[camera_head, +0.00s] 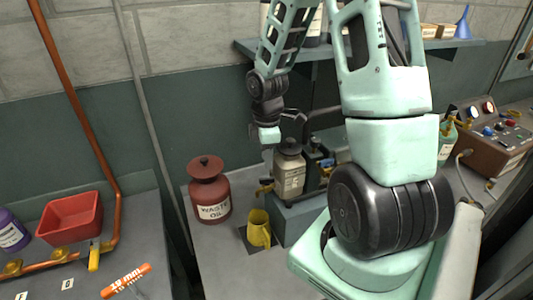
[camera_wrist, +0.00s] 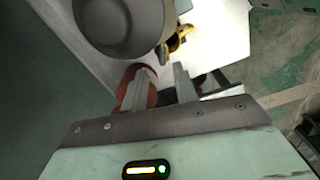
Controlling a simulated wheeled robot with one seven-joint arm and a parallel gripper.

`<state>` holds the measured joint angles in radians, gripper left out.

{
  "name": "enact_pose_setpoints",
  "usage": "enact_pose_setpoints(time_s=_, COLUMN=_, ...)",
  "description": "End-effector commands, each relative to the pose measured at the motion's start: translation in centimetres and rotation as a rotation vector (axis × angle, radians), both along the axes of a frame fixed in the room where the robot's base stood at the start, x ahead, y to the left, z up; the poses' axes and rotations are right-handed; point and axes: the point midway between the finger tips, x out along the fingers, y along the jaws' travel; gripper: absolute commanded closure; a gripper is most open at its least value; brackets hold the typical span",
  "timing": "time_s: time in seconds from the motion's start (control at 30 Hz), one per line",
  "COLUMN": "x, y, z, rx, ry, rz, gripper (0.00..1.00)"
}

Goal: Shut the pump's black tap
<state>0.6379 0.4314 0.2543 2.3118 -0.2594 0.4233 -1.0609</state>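The pump (camera_head: 312,175) is a dark unit on a grey block. It has a labelled pale jar (camera_head: 290,172), a blue fitting (camera_head: 327,162) and a brass spout on its left side. I cannot clearly single out its black tap among the dark parts. My gripper (camera_wrist: 160,70) shows two grey fingers apart in the wrist view, with nothing visible held between them. A large grey round body (camera_wrist: 120,22) fills the top of that view, close to the fingers. In the head view my wrist hangs just above and left of the pump; the fingertips are not clear there.
A red waste oil can (camera_head: 209,190) stands left of the pump. A yellow jug (camera_head: 258,228) stands in front of it. A shelf (camera_head: 455,43) runs behind. A brown control box (camera_head: 490,140) is at right. My arm covers the pump's right side.

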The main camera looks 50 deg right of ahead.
Motion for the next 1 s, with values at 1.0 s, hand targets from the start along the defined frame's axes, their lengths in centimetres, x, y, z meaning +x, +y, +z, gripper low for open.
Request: enact_pose_setpoints(time_s=1.0, x=0.0, y=0.1, z=-7.0, rx=0.0, ry=0.0, rz=-0.001, gripper=0.74)
